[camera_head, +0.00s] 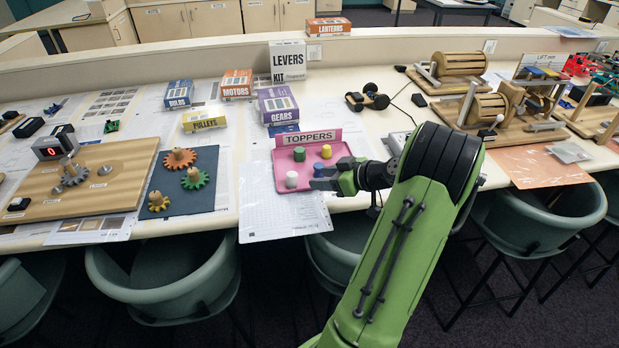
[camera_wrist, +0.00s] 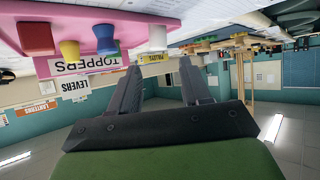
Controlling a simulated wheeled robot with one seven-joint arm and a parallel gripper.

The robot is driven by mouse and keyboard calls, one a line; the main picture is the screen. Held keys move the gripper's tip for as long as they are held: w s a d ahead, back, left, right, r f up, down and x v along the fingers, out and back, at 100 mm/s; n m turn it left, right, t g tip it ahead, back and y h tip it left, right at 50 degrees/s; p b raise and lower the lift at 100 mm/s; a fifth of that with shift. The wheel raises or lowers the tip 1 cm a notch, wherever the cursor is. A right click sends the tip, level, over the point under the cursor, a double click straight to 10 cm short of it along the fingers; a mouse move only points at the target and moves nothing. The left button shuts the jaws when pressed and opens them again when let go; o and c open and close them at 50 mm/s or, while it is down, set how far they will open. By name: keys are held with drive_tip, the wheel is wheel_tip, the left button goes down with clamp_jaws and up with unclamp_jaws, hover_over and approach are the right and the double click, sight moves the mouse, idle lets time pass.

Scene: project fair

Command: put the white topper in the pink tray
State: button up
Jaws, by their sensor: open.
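The white topper (camera_head: 291,180) stands upright at the near left corner of the pink tray (camera_head: 310,190) and appears to be inside its edge. My gripper (camera_head: 313,178) is open and empty, low over the tray just right of the white topper, with a small gap between. In the wrist view, which is upside down, the white topper (camera_wrist: 157,38) shows beyond and between my open fingers (camera_wrist: 158,78). The pink tray (camera_wrist: 120,12) shows at the top.
In the tray stand a green topper (camera_head: 299,154), a blue topper (camera_head: 318,169) and a yellow topper (camera_head: 326,151); a red one (camera_wrist: 35,38) shows in the wrist view. The TOPPERS sign (camera_head: 308,138) stands behind. A white grid sheet (camera_head: 265,205) lies left.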

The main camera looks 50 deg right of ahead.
drive_tip(key=shift+s+r, duration=0.15)
drive_tip(key=w+a+r+n+g, duration=0.1)
drive_tip(key=w+a+r+g, duration=0.15)
drive_tip(key=a, duration=0.95)
drive_tip(key=w+a+r+n+g, duration=0.1)
drive_tip(key=w+a+r+g, duration=0.2)
drive_tip(key=a, duration=0.9)
drive_tip(key=s+a+r+m, duration=0.1)
drive_tip(key=s+a, duration=0.4)
drive_tip(key=s, duration=0.3)
drive_tip(key=s+a+r+m+g+h, duration=0.1)
drive_tip(key=s+a+r+m, duration=0.1)
drive_tip(key=s+a, duration=0.3)
drive_tip(key=s, duration=0.4)
drive_tip(key=shift+a+r, duration=0.25)
drive_tip(key=shift+a, duration=0.15)
drive_tip(key=shift+s+r, duration=0.1)
